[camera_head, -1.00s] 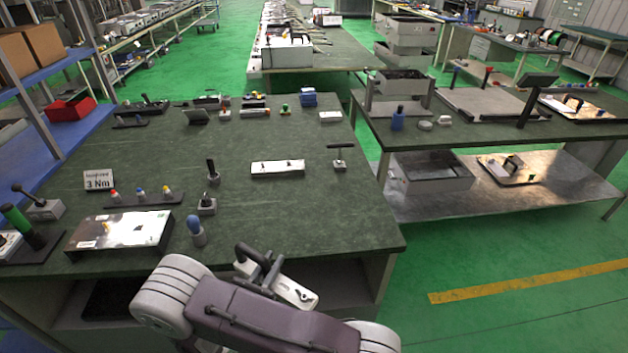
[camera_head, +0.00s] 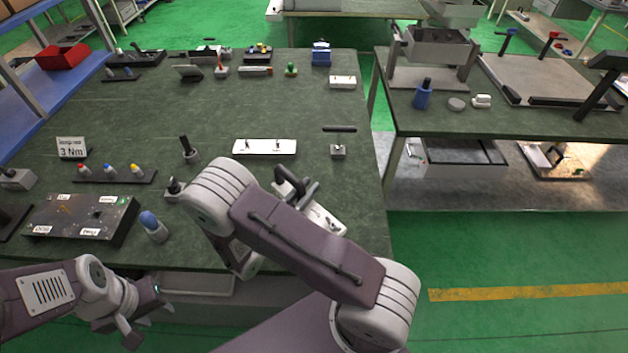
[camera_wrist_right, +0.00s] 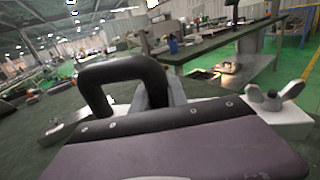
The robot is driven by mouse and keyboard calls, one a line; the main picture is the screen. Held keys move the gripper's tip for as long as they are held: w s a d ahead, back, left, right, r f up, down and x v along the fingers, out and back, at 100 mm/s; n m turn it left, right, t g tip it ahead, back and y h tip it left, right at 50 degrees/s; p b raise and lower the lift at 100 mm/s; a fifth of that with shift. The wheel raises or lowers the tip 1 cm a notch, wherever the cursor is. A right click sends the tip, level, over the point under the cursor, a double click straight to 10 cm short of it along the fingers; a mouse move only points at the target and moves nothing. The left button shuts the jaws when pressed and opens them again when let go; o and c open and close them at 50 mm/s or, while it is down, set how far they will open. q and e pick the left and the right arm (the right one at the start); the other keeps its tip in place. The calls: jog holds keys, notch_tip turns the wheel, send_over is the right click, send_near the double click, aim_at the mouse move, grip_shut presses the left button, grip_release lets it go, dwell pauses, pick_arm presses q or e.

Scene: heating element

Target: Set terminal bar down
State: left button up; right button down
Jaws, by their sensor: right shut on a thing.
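The terminal bar (camera_head: 326,218) is a pale bar with a black arched handle (camera_head: 290,181), over the front right part of the green table. My right gripper (camera_wrist_right: 174,92) is shut on the handle, its grey fingers against the arch. In the right wrist view the bar (camera_wrist_right: 292,118) has a wing nut at its right end. My purple-grey forearm hides part of the bar in the head view; I cannot tell whether it touches the table. My left gripper (camera_head: 148,322) looks open and empty, below the table's front edge.
A white plate with two studs (camera_head: 265,148) lies behind the bar. A dark labelled box (camera_head: 78,217), a blue-capped bottle (camera_head: 153,226) and a rack of coloured caps (camera_head: 112,176) stand at left. The table's middle is mostly clear.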

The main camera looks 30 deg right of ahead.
jog(key=shift+a+f, duration=0.1)
jog(key=shift+f, duration=0.25)
jog(key=f+b, duration=0.1)
jog(key=d+f+b, duration=0.1)
jog(key=f+b, duration=0.1)
jog(key=shift+w+f, duration=0.2)
jog(key=shift+f, duration=0.1)
jog(key=f+b, duration=0.2)
jog(key=b, duration=0.1)
jog(key=shift+s+a+f, duration=0.1)
jog(key=shift+a+f, duration=0.15)
jog(key=shift+a, duration=0.05)
jog(key=shift+f, duration=0.15)
jog(key=shift+d, duration=0.15)
jog(key=shift+f+b, duration=0.4)
jog(key=shift+f, duration=0.1)
jog(key=c, duration=1.2)
grip_release()
jog(key=shift+c, duration=0.2)
